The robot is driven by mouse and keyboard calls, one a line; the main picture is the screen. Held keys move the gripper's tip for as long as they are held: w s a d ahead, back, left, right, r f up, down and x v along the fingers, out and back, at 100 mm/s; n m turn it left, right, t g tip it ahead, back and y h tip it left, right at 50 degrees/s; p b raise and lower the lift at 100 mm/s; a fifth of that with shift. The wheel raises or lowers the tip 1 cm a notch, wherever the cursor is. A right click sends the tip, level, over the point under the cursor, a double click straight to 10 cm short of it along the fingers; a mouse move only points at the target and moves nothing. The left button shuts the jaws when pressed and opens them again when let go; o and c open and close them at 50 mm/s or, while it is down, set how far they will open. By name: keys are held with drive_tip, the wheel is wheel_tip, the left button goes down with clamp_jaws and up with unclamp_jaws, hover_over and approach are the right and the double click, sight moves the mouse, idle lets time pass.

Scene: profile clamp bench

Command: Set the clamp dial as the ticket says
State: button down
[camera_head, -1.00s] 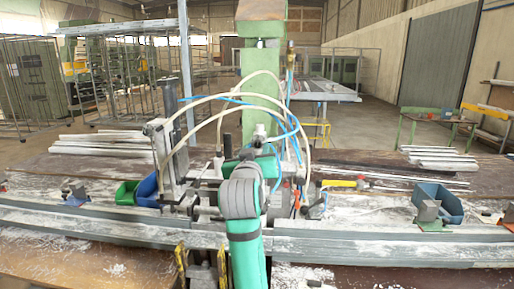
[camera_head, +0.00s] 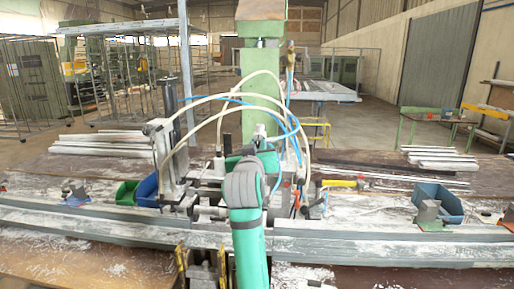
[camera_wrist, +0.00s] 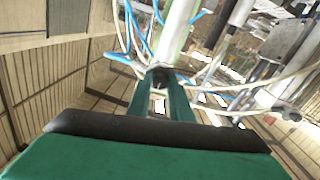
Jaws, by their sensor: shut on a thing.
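My gripper (camera_wrist: 160,82) shows in the wrist view as two green fingers that close in on a small dark part (camera_wrist: 160,76), which looks like the clamp dial's knob. The fingers touch it on both sides. Its markings and setting cannot be read. In the head view my green and grey arm hides the gripper and the dial. The clamp machine (camera_head: 174,165), with metal slides, cream hoses and blue air lines, stands around the arm at mid-bench. I cannot make out a ticket in either view.
Long grey profiles (camera_head: 390,247) run across the bench front. A blue bin (camera_head: 440,199) stands at right; a green bin (camera_head: 125,193) and a blue bin (camera_head: 147,190) stand left. Hoses (camera_wrist: 215,88) hang close around my gripper. White profile stacks (camera_head: 440,157) lie farther back.

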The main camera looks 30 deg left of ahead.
drive_tip(key=m, duration=1.1)
drive_tip(key=shift+m, duration=0.3)
idle(0.5)
drive_tip(key=c, duration=1.6)
unclamp_jaws()
